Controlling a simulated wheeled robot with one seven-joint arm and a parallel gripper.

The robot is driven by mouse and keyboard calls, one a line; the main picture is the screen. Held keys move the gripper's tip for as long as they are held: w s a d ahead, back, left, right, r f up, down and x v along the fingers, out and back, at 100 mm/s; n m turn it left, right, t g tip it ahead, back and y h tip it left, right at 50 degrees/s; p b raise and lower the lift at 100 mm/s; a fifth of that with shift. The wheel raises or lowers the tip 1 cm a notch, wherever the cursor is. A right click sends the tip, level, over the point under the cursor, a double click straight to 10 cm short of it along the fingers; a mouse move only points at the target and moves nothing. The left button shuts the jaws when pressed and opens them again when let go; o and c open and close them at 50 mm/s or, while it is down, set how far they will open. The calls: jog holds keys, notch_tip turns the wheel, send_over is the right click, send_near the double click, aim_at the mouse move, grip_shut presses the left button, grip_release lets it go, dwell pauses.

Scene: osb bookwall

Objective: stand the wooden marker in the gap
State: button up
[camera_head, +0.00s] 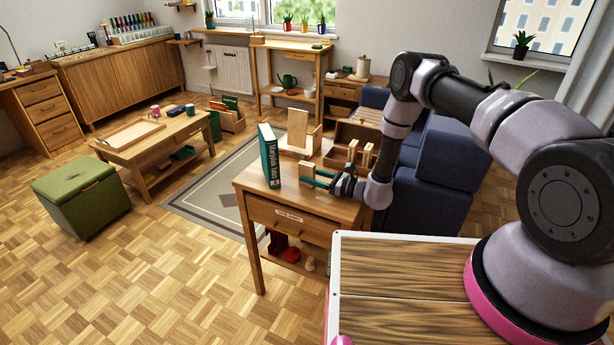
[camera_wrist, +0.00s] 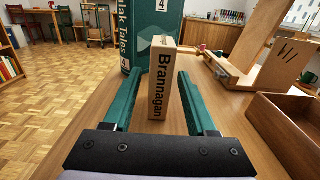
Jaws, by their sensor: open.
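The wooden marker (camera_wrist: 161,80) is a pale upright block lettered "Brannagan" in the wrist view. It stands on the wooden table (camera_wrist: 232,128) between the two green fingers of my gripper (camera_wrist: 155,95). The fingers are open, with some room visible on the right side of the marker. In the head view my gripper (camera_head: 318,178) is low over the same table, and the marker is hard to make out there. A box with several upright wooden pieces (camera_head: 354,156) stands behind my gripper; I cannot tell which space is the gap.
A tall green book (camera_head: 270,157) stands on the table, left of my gripper and behind the marker in the wrist view. A wooden stand (camera_head: 297,133) is further back. A brown tray (camera_wrist: 288,135) is close on the right. The table's front left top is clear.

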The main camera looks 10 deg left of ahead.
jog(key=shift+c, duration=0.3)
grip_shut()
jog(key=shift+r, duration=0.25)
jog(key=shift+d, duration=0.1)
jog(key=shift+v, duration=4.15)
jog(key=shift+r, duration=0.1)
